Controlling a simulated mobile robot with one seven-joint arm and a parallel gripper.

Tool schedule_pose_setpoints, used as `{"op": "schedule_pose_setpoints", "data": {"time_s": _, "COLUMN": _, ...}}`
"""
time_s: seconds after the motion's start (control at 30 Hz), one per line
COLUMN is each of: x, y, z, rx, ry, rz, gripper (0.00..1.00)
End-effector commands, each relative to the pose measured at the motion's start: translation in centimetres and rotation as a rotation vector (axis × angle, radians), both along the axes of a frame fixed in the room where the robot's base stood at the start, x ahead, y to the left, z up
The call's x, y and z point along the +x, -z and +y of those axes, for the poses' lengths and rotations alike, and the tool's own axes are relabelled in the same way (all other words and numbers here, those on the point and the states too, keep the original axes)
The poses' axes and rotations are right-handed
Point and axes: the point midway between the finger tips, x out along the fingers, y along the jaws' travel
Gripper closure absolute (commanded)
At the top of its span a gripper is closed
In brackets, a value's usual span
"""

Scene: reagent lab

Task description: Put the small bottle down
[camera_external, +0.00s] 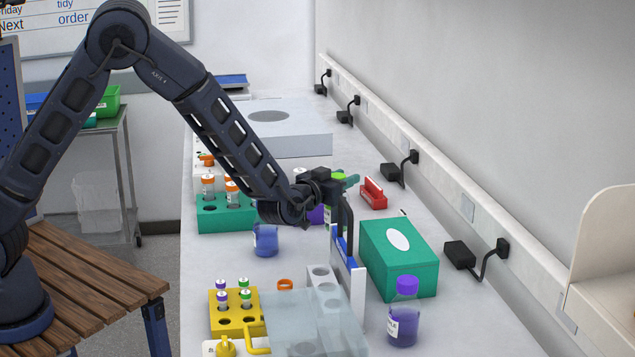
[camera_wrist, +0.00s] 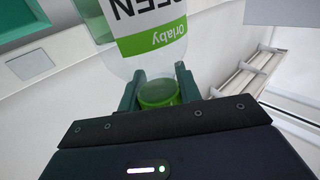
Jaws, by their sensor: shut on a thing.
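The small bottle (camera_wrist: 150,40) is clear, with a white and green label reading "GREEN" and "Orlaby". It fills the upper middle of the wrist view. Its green cap (camera_wrist: 160,93) sits between the two teal fingers of my gripper (camera_wrist: 158,86), which is shut on it. In the external view my gripper (camera_external: 348,181) is above the bench, left of a red rack and behind the green box. The green cap shows there too (camera_external: 339,176), but the bottle's body is mostly hidden, so I cannot tell whether its base touches anything.
The bench (camera_external: 225,265) holds a teal rack (camera_external: 222,220), a yellow rack (camera_external: 249,318), a green box (camera_external: 397,268), a red rack (camera_external: 373,192), a blue-liquid bottle (camera_external: 265,240) and a purple-capped bottle (camera_external: 404,318). A clear bin (camera_external: 290,325) stands in front. Some bench between the racks is bare.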

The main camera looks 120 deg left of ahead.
Motion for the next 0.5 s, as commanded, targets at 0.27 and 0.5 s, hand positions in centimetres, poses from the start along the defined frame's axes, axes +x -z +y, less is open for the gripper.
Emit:
{"op": "schedule_pose_setpoints", "data": {"time_s": 0.27, "x": 0.0, "y": -4.4, "z": 0.0, "rx": 0.002, "ry": 0.000, "rz": -0.001, "gripper": 1.00}}
{"op": "schedule_pose_setpoints", "data": {"time_s": 0.5, "x": -0.5, "y": -7.0, "z": -2.3, "rx": 0.001, "ry": -0.025, "rz": -0.003, "gripper": 1.00}}
